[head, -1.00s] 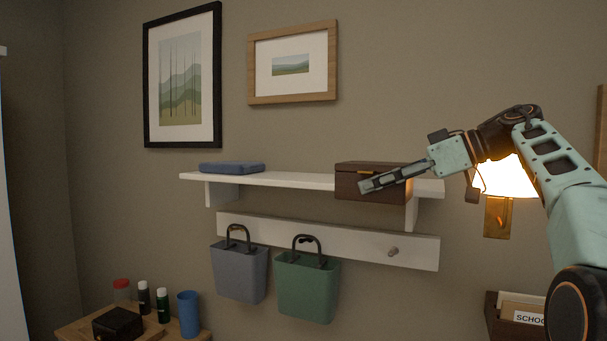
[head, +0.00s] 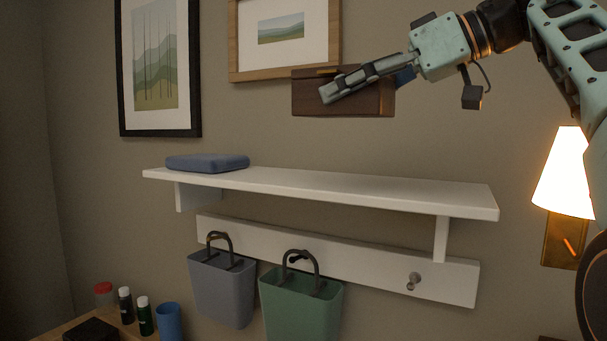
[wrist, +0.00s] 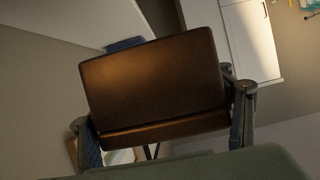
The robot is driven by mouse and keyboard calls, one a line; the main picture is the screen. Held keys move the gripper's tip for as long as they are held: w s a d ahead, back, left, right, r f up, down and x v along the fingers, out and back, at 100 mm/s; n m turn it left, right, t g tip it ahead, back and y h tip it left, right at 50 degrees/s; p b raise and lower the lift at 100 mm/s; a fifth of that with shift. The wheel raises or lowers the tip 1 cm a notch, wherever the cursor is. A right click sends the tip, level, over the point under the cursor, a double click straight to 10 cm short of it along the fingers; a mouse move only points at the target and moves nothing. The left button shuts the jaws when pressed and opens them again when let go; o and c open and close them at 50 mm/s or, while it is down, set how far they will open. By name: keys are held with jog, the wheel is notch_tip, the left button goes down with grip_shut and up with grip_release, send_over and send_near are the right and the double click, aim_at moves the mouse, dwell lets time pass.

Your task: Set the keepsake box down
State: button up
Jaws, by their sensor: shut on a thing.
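The keepsake box (head: 305,97) is a dark brown wooden box. My gripper (head: 345,85) is shut on it and holds it in the air above the white wall shelf (head: 330,189), apart from it. In the wrist view the box (wrist: 155,85) fills the middle, with a gripper finger on each side, and looks slightly tilted there. Part of the box is hidden behind my gripper in the head view.
A blue folded item (head: 207,163) lies at the shelf's left end; the rest of the shelf top is clear. Grey (head: 222,290) and green (head: 300,308) bins hang below. A lit lamp (head: 566,175) is at right. Framed pictures (head: 278,38) hang behind.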

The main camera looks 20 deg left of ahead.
send_over(414, 191)
jog(key=s+a, duration=0.2)
jog(key=a, duration=0.1)
jog(key=f, duration=0.4)
jog(key=shift+s+a+f, duration=0.1)
jog(key=shift+a+f, duration=0.1)
jog(key=shift+f, duration=0.05)
jog(key=d+f, duration=0.1)
jog(key=w+d+f, duration=0.1)
jog(key=f, duration=0.1)
jog(key=w+d+f, duration=0.1)
jog(key=f, duration=0.1)
jog(key=shift+w, duration=0.25)
jog(key=shift+w+d+f, duration=0.1)
jog(key=shift+f, duration=1.4)
jog(key=o, duration=2.1)
jog(key=shift+f, duration=0.2)
jog(key=shift+o, duration=0.2)
jog(key=shift+d+r, duration=0.1)
jog(key=shift+r, duration=0.1)
jog(key=v, duration=0.7)
jog(key=shift+d, duration=0.1)
